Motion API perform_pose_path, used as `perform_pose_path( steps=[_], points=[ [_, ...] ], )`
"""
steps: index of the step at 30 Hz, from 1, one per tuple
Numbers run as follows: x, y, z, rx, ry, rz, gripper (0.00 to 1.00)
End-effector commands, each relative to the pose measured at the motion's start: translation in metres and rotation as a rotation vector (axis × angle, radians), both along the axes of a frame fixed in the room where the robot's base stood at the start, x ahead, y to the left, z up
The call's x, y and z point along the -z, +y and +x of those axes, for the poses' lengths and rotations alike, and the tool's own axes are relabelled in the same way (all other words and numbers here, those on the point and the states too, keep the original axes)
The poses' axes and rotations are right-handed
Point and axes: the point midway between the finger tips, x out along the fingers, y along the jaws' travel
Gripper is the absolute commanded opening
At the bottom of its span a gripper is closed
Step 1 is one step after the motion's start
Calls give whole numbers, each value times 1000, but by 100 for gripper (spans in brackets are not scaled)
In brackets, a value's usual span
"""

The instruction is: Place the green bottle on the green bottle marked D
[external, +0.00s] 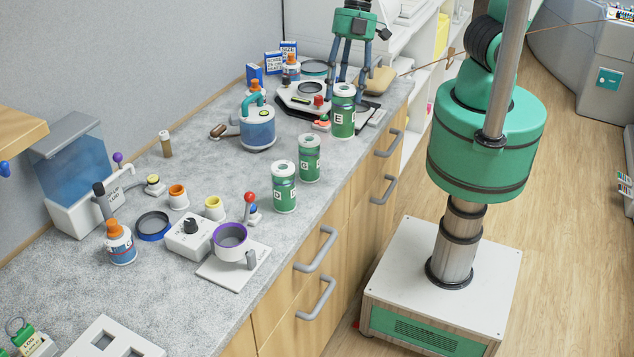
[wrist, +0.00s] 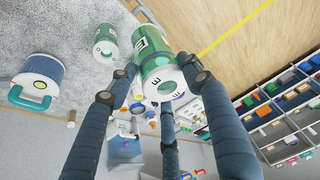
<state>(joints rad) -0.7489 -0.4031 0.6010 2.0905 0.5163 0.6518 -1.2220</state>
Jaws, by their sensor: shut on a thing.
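My gripper (external: 350,82) comes down from the top of the external view with its fingers around the upper part of a green bottle marked E (external: 344,118). In the wrist view the fingers (wrist: 160,80) close on this bottle (wrist: 152,47), and an E shows on its side and top. The bottle looks upright and seems held above the counter. Two more green bottles stand upright toward the front: one (external: 309,160) and a nearer one (external: 284,190). Their letters are too small to read surely. One green bottle also shows in the wrist view (wrist: 107,42).
A blue kettle-like pot (external: 257,132) stands left of the bottles. A device with a round dial (external: 300,98) is beside bottle E. A purple-rimmed cup (external: 229,241) on a white plate is nearer. The counter's right edge (external: 318,215) runs close to the two standing bottles.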

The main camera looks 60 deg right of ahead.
Motion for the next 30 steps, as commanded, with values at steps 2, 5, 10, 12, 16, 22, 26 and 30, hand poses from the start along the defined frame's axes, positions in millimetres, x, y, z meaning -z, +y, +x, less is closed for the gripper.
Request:
perform_pose_path(
  steps=[2, 5, 10, 12, 16, 22, 26, 30],
  points=[
    [-1, 0, 0, 0, -1, 1, 0],
    [-1, 1, 0, -1, -1, 1, 0],
    [-1, 3, 3, -1, -1, 1, 0],
    [-1, 6, 5, -1, -1, 1, 0],
    [1, 15, 12, -1, 1, 0, 0],
    [3, 36, 29, -1, 1, 0, 0],
    [5, 50, 41, -1, 0, 0, 0],
    [7, 65, 54, -1, 0, 0, 0]
  ],
)
